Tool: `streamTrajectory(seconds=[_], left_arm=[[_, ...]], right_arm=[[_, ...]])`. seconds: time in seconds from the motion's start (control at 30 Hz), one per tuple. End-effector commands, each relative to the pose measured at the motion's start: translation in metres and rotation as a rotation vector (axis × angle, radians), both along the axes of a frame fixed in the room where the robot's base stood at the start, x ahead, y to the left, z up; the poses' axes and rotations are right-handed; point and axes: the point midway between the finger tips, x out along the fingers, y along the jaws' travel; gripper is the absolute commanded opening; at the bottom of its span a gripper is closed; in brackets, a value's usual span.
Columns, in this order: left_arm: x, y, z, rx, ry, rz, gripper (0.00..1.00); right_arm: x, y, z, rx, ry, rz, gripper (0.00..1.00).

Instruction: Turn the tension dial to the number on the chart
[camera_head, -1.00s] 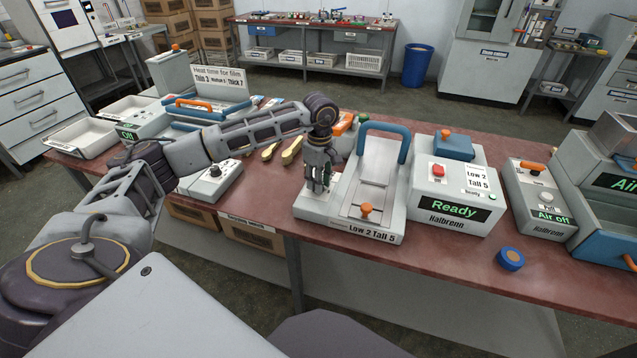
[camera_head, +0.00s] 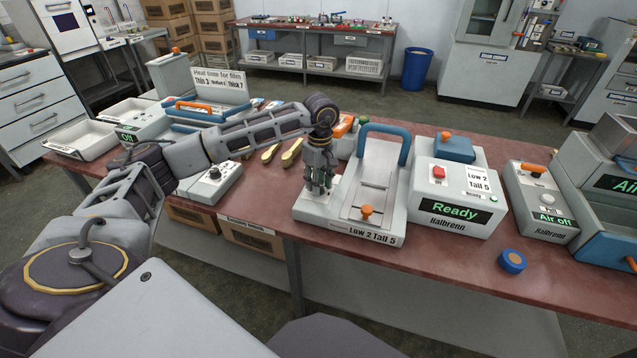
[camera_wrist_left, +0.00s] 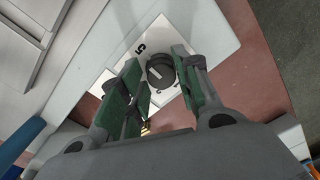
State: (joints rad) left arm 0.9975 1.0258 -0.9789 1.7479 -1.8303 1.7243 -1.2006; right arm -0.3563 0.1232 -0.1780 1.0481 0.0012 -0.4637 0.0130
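My left gripper (camera_head: 319,187) is over the left end of the light grey press base (camera_head: 377,236), whose front label (camera_head: 376,237) reads "Low 2 Tall 5". In the left wrist view my left gripper (camera_wrist_left: 160,90) is open, its green-padded fingers apart. The round black dial (camera_wrist_left: 160,70) shows in the gap between them, on a white plate (camera_wrist_left: 205,30) with a "5" (camera_wrist_left: 139,48) beside it. I cannot tell whether the fingers touch the dial. In the head view the gripper hides the dial. A chart (camera_head: 478,181) on the "Ready" box also reads "Low 2 Tall 5". My right gripper is out of view.
The press has a blue handle (camera_head: 384,129) and an orange knob (camera_head: 366,210). The "Ready" box (camera_head: 451,200) stands to its right, with a blue roll (camera_head: 512,261) in front. A grey dial box (camera_head: 212,183) and wooden spoons (camera_head: 291,153) lie to the left.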

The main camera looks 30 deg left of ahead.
Motion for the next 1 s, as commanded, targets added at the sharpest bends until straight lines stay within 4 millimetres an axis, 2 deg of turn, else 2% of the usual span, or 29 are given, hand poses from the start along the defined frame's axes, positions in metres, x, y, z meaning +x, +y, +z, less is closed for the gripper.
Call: streamTrajectory(seconds=[0.03, 0.1, 0.33, 0.57, 0.77, 1.0], left_arm=[[0.000, 0.000, 0.000, 0.000, 0.001, 0.000, 0.43], [0.000, 0.000, -0.001, 0.000, 0.002, 0.000, 0.49], [-0.001, 0.000, -0.001, 0.001, 0.004, 0.000, 0.49], [-0.001, 0.000, 0.003, 0.001, 0.004, 0.000, 0.49], [0.000, 0.000, 0.020, 0.000, 0.002, 0.000, 0.49], [0.001, -0.001, 0.054, 0.000, 0.000, 0.001, 0.49]], right_arm=[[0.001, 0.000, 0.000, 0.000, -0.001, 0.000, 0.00], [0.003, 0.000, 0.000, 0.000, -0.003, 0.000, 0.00], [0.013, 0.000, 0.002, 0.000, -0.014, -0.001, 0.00], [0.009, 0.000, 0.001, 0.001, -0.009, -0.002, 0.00], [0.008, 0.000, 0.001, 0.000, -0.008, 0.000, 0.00], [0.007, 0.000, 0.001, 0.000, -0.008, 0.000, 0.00]])
